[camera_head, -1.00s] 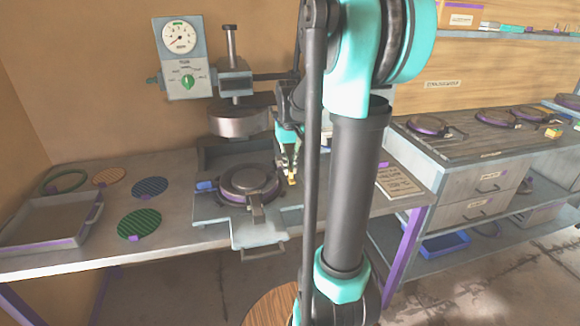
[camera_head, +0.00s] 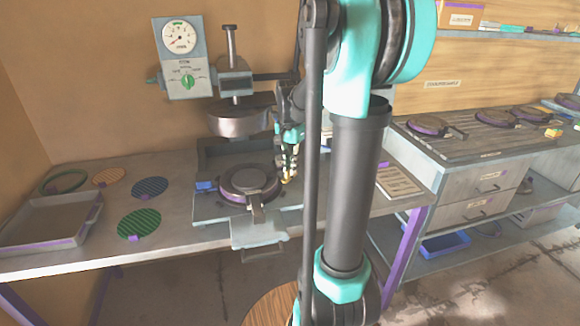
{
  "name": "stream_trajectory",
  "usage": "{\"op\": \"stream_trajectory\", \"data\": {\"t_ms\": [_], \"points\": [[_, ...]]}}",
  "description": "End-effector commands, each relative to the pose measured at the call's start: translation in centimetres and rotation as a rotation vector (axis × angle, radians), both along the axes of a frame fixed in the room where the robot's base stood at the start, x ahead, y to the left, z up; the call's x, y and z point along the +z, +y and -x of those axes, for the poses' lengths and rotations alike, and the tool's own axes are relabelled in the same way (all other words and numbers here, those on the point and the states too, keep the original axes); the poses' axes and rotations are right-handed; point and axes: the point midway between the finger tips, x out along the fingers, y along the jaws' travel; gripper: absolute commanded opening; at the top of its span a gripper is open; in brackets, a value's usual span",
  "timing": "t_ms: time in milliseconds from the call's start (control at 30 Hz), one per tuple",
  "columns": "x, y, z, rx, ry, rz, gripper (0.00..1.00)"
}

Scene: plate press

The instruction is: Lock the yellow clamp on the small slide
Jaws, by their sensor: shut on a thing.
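My gripper (camera_head: 289,170) is at the right side of the press, pointing down beside the round dark plate mould (camera_head: 248,184). It is shut on the yellow clamp (camera_head: 287,180), of which only a small yellow part shows at the fingertips. The small slide (camera_head: 258,231) is a grey plate with a front handle, under the mould and jutting over the table's front edge. My arm and fingers hide much of the clamp, so its exact angle cannot be told.
A blue clamp (camera_head: 205,186) sits left of the mould. The press head (camera_head: 238,122) hangs above it. A gauge panel (camera_head: 183,57) is on the wall. Several coloured discs and a grey tray (camera_head: 50,222) lie left. A side counter (camera_head: 480,140) stands right.

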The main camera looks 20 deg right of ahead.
Motion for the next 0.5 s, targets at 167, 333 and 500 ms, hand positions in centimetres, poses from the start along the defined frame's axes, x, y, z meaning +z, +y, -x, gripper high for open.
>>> {"op": "stream_trajectory", "data": {"t_ms": [167,333,500], "points": [[0.02,0.00,-0.01,-0.167,0.000,0.000,0.00],[0.02,0.00,-0.02,-0.324,0.000,0.000,0.00],[0.02,0.00,-0.02,-0.465,0.000,0.000,0.00]]}}
